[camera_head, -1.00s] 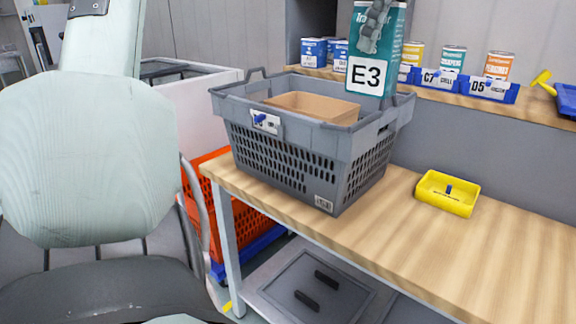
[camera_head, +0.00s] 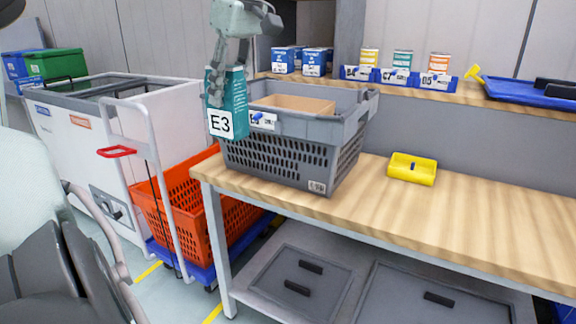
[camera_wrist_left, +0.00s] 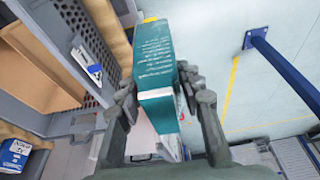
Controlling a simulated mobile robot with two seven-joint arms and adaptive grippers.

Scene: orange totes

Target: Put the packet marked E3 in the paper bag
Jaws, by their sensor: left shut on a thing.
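The teal packet marked E3 (camera_head: 234,92) is upright in my left gripper (camera_head: 222,78), which is shut on its upper part. In the head view it overlaps the left front corner of the grey basket (camera_head: 330,130). The left wrist view shows the packet (camera_wrist_left: 154,62) between the fingers, with floor beyond it and the basket to its left. The open brown paper bag (camera_head: 318,106) stands inside the basket, to the right of the packet; its lower part is hidden by the basket wall. It also shows in the left wrist view (camera_wrist_left: 45,65). My right gripper is not in view.
The basket stands on a wooden bench (camera_head: 360,205) with a yellow bin (camera_head: 412,176) to its right.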

